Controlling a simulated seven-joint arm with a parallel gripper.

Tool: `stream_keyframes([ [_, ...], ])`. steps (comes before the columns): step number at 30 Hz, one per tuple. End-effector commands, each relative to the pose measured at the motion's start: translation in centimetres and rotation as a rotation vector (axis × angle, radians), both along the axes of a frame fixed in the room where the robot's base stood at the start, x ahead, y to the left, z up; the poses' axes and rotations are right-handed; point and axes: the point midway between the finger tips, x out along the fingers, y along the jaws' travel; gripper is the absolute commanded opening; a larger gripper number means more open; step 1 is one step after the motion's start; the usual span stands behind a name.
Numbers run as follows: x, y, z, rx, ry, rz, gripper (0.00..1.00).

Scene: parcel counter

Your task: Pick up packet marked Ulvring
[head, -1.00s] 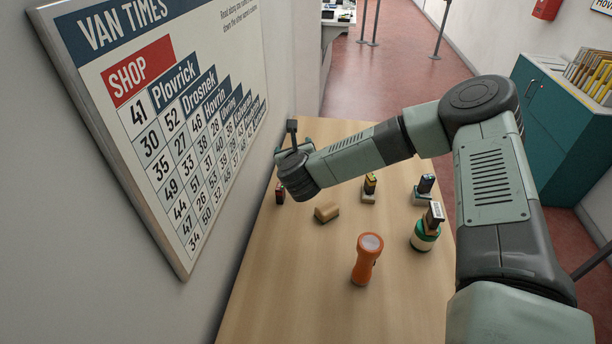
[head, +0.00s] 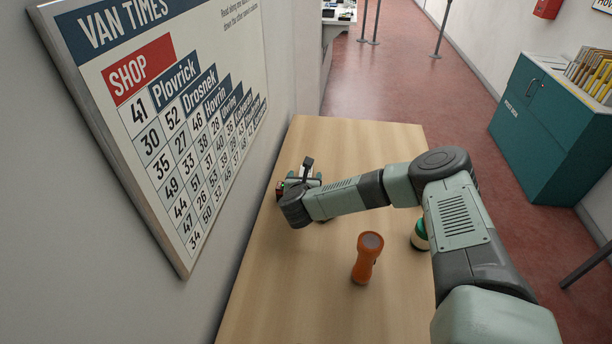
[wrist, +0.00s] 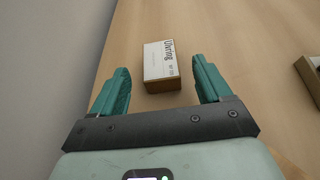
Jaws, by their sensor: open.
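In the wrist view, the packet marked Ulvring (wrist: 160,60) lies on the table with its white printed label up and a brown side toward me. My gripper (wrist: 159,70) is open, with one teal finger on either side of the packet's near end. A gap shows between each finger and the packet, and I cannot tell the height of the fingertips above the table. In the head view, my gripper (head: 303,177) is over the table's left part near the wall, and my arm hides most of what lies there.
An orange torch (head: 368,260) stands on the table (head: 290,290). A green and cream container (head: 419,237) is partly behind my arm. Another brown box (wrist: 309,80) shows at the wrist view's right edge. The wall with its timetable board (head: 190,150) borders the table's left side.

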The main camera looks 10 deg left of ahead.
Motion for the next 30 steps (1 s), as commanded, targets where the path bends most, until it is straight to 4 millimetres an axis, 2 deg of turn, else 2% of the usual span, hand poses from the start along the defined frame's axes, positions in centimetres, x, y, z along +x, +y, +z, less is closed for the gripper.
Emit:
stream_keyframes([
  [10, 4.0, 0.2, -1.6, -0.001, -0.001, -0.002, 0.78],
  [20, 4.6, 0.3, -1.8, 0.000, 0.000, -0.001, 0.78],
  [30, 4.6, 0.2, -1.8, 0.000, 0.000, -0.001, 0.27],
])
